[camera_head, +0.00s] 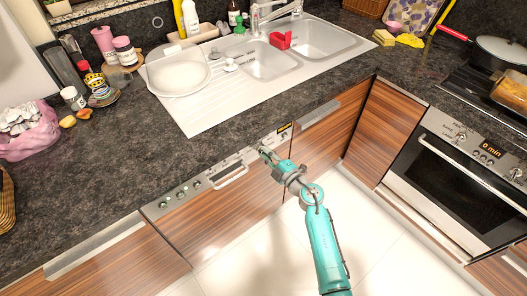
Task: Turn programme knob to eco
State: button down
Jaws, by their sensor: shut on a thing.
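The dishwasher's metal control panel (215,175) runs below the worktop edge, above a wood-grain door. My gripper (264,152) is at the right part of this panel, with its fingers shut on the programme knob there. The gripper hides the knob, so its pointer and the eco mark cannot be read. Several small round buttons or knobs (182,195) sit on the left part of the panel. A small dark label with yellow (285,128) is at the panel's right end.
A bar handle (231,176) sits just left of my gripper. An oven (460,175) stands at the right. The pale floor (375,235) is clear.

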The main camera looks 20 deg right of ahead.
jog(key=m, duration=0.3)
jog(key=shift+m, duration=0.4)
jog(key=m, duration=0.4)
jog(key=shift+m, duration=0.3)
jog(key=m, duration=0.4)
jog(key=shift+m, duration=0.3)
